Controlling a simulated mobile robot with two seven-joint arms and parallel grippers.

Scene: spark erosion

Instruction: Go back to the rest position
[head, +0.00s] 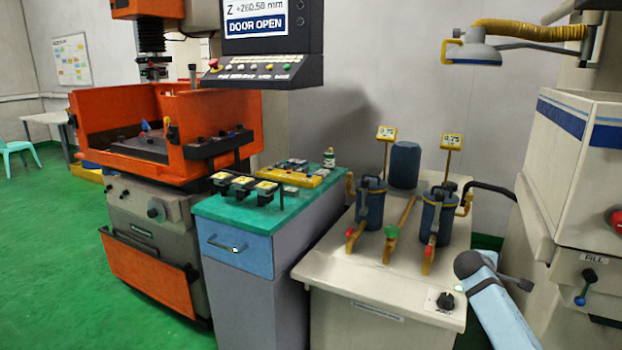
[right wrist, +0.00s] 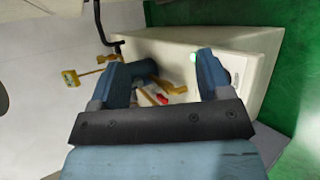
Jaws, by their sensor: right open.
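My right gripper (right wrist: 164,72) shows in the right wrist view, its two blue fingers spread wide apart with nothing held between them. Beyond the fingers lies the pale filter cabinet (right wrist: 262,42) with its canisters and pipes, seen tilted. I cannot tell the exact gap between the fingers and the cabinet. In the head view a blue-grey link of my right arm (head: 497,305) rises from the bottom right, in front of the cabinet's right corner. The right gripper's fingers cannot be made out there. My left gripper is in neither view.
The filter cabinet (head: 330,272) carries two blue canisters (head: 371,205) (head: 437,218) with yellow gauges. A teal-topped drawer unit (head: 240,210) stands beside it. The orange machine (head: 150,278) is at left, a white machine (head: 545,150) at right. Green floor (head: 50,270) is clear at left.

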